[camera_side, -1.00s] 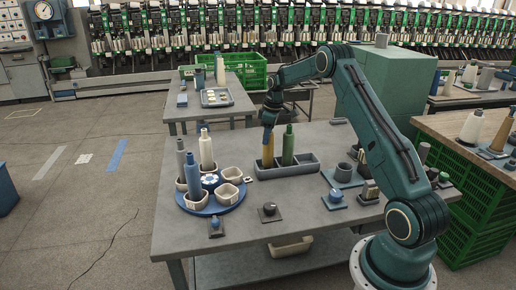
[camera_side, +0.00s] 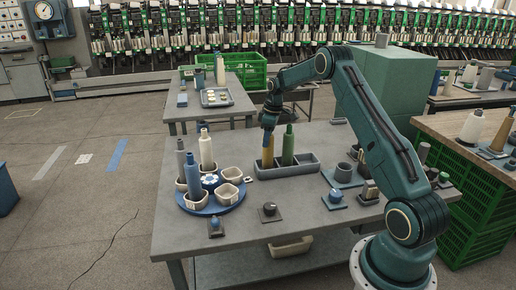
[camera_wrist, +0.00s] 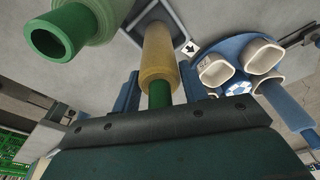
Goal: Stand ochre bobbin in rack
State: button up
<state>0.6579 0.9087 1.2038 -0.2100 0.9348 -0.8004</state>
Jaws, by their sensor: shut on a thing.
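The ochre bobbin (camera_side: 267,154) stands upright in the left part of the grey rack (camera_side: 296,170) in the side view. My gripper (camera_side: 269,126) is over its top and shut on it. In the wrist view the ochre bobbin (camera_wrist: 157,58) shows with a green end between the blue fingers (camera_wrist: 158,95). Its lower end reaches into the dark compartment of the rack (camera_wrist: 178,33). A green bobbin (camera_side: 288,147) stands in the rack to the right of the ochre one; it also shows in the wrist view (camera_wrist: 72,28). Whether the ochre bobbin touches the compartment floor is hidden.
A blue round carousel (camera_side: 222,207) with white cups stands left of the rack, holding grey, blue and cream bobbins. A dark knob (camera_side: 269,209) and a blue button (camera_side: 336,195) sit on the table in front. The table's front middle is mostly clear.

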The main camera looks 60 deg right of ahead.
dwell(0.3)
jog(key=o, duration=1)
jog(key=shift+r, duration=0.15)
jog(key=r, duration=0.4)
jog(key=s+r, duration=0.1)
jog(key=r, duration=0.4)
jog(key=s+r, duration=0.1)
jog(key=r, duration=0.3)
jog(key=shift+d+r, duration=0.2)
jog(key=shift+d, duration=0.1)
